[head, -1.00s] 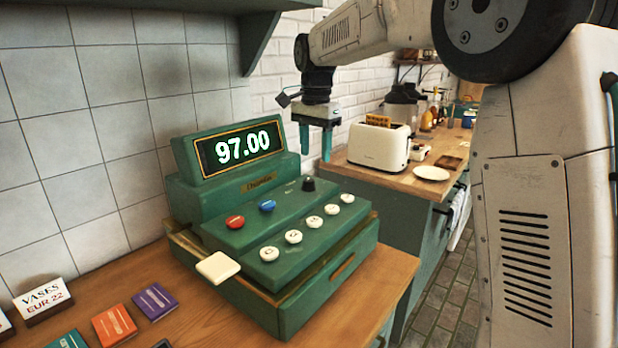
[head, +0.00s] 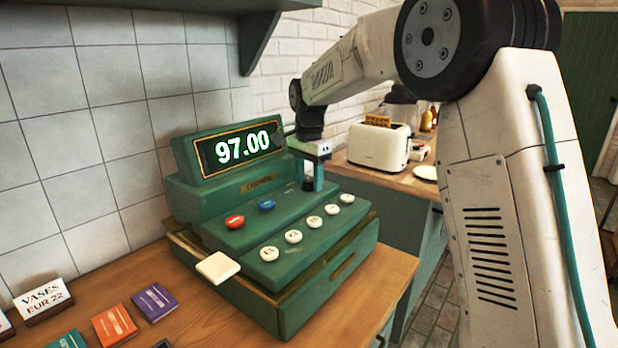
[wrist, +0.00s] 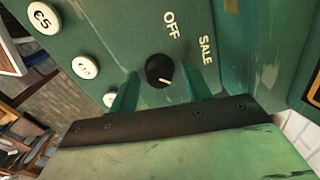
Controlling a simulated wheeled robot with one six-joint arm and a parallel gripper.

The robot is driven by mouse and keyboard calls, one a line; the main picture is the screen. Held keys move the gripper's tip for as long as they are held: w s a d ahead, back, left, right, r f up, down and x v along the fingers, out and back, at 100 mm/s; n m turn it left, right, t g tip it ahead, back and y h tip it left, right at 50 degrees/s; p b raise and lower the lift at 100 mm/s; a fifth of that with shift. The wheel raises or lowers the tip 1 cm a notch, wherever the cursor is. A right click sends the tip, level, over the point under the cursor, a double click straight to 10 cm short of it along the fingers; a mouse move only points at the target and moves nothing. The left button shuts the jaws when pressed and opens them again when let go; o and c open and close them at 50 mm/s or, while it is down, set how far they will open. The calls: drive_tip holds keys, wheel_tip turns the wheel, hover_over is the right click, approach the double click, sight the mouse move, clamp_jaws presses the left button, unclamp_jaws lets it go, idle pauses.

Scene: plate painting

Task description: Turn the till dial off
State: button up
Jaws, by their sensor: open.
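The till dial (wrist: 159,70) is a round black knob with a pale pointer line. In the wrist view the line lies on its lower right side, turned away from the OFF label (wrist: 171,25) and not plainly at the SALE label (wrist: 207,50). My gripper (wrist: 156,90) is open, its two green fingers on either side of the dial in that view; contact cannot be told. In the head view my gripper (head: 313,178) is over the back right of the green till (head: 240,205), largely hiding the dial. The till display (head: 242,148) reads 97.00.
Red (head: 235,222) and blue (head: 267,205) buttons and a row of white keys (head: 293,236) lie close to the dial. A shelf (head: 200,15) hangs above. A toaster (head: 379,147) stands on the counter behind.

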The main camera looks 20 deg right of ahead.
drive_tip(key=c, duration=1)
drive_tip(key=n, duration=0.4)
drive_tip(key=shift+n, duration=0.3)
drive_tip(key=n, duration=0.4)
drive_tip(key=shift+w+n, duration=0.1)
drive_tip(key=shift+n, duration=0.2)
drive_tip(key=n, duration=0.4)
drive_tip(key=shift+a+n, duration=0.1)
drive_tip(key=shift+n, duration=2.2)
